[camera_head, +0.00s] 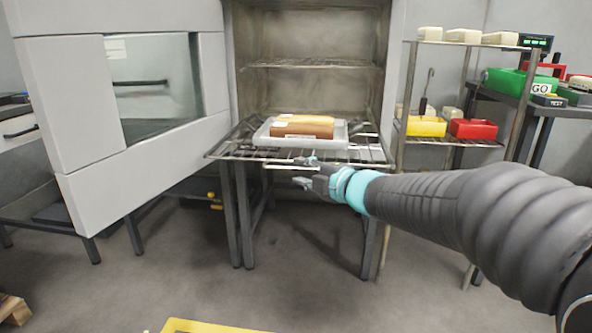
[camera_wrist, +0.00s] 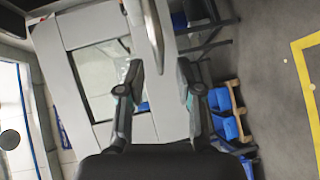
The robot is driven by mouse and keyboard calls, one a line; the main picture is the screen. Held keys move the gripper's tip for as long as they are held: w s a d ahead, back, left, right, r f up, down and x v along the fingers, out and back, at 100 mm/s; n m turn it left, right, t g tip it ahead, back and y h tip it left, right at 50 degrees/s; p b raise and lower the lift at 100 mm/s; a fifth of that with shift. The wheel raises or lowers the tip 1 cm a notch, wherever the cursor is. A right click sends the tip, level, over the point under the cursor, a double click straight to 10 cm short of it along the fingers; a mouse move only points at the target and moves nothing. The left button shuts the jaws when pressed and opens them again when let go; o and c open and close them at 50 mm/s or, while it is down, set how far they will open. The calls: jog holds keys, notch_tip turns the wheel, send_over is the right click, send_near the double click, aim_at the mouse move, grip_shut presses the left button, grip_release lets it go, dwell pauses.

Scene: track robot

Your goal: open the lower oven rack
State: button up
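The oven (camera_head: 310,90) stands open, its big door (camera_head: 85,160) swung out to the left. The lower rack (camera_head: 225,152) juts out of the front of the oven. A light tray (camera_head: 262,138) with brown and yellow blocks (camera_head: 303,126) sits on it. A pale bar handle (camera_head: 285,166) runs along the rack's front edge. My gripper (camera_head: 306,171) is at the handle's right part, fingers spread above and below it. In the wrist view my gripper (camera_wrist: 158,72) has its fingers apart, with a metal bar (camera_wrist: 152,25) beyond and between the tips. Contact cannot be told.
An upper rack (camera_head: 315,63) is inside the oven. A shelf at the right holds yellow (camera_head: 426,126) and red (camera_head: 473,129) bins. The oven's stand legs (camera_head: 240,215) are below the rack. The floor in front is mostly clear, with a yellow marking (camera_head: 205,326).

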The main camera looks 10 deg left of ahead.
jog(key=v, duration=0.8)
jog(key=shift+d, duration=0.15)
jog(key=w+d+f+m+t+h, duration=0.2)
jog(key=w+d+f+m+h, duration=0.25)
jog(key=d+m+h, duration=0.45)
jog(key=s+d+f+m+g+h+p, duration=0.2)
jog(key=s+d+f+m+h, duration=0.2)
jog(key=s+d+m, duration=0.5)
jog(key=s+d+f+m+g+p, duration=0.1)
jog(key=s+d+m+g, duration=0.15)
jog(key=s, duration=0.35)
jog(key=s+d+f+m+g+p, duration=0.1)
jog(key=s+m+g+p, duration=0.15)
jog(key=s, duration=0.25)
jog(key=s+a+r+m+p, duration=0.1)
jog(key=s+r+m+p, duration=0.2)
jog(key=s, duration=0.8)
notch_tip(320, 180, up, 2)
jog(key=shift+a+r+y+p, duration=0.1)
jog(key=shift+a+y+p, duration=0.2)
jog(key=shift+y+p, duration=0.1)
